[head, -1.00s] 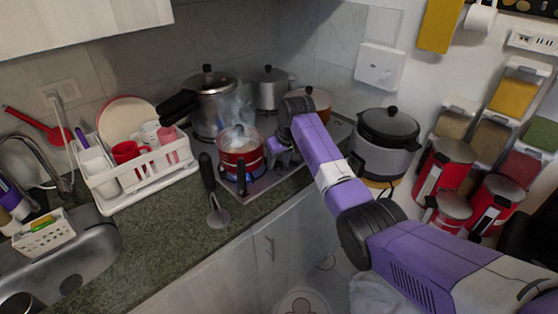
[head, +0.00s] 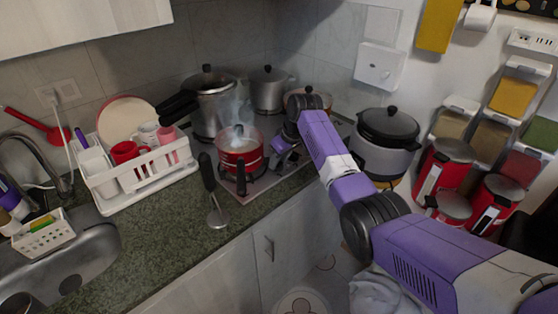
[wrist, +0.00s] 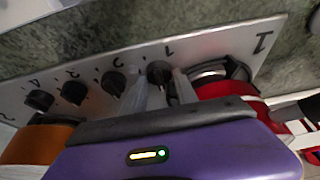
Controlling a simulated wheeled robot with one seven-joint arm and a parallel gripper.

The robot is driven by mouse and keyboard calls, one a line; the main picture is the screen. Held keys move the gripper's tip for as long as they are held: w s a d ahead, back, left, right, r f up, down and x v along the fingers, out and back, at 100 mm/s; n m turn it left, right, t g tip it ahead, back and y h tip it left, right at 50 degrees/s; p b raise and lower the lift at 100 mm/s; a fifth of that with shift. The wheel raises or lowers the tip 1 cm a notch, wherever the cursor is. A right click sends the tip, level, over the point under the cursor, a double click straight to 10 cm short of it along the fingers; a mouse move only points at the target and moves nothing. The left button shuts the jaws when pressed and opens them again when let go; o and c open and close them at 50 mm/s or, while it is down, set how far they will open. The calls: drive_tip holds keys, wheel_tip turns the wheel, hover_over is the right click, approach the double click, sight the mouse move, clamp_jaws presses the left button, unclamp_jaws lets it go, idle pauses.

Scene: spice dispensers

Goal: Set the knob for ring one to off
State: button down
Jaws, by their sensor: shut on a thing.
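The knob for ring one (wrist: 159,72) is a dark round knob beside the printed "1" on the metal stove panel (wrist: 200,48). My gripper (wrist: 165,92) is shut on this knob, one pale finger on each side. The fingers hide part of the knob, and I cannot read its exact setting. In the head view my gripper (head: 281,146) is at the stove, right of the red pot (head: 240,155). The red pot stands on the front burner and steams. It also shows in the wrist view (wrist: 215,90), near a larger "1".
More knobs, including the knob for ring two (wrist: 114,84), sit left in the wrist view. A pressure cooker (head: 212,108) and a steel pot (head: 269,90) stand behind. A rice cooker (head: 386,140) is right of my arm.

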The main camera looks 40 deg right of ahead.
drive_tip(key=c, duration=1)
unclamp_jaws()
drive_tip(key=v, duration=0.7)
drive_tip(key=shift+s+r+b, duration=0.2)
drive_tip(key=shift+r+b, duration=0.15)
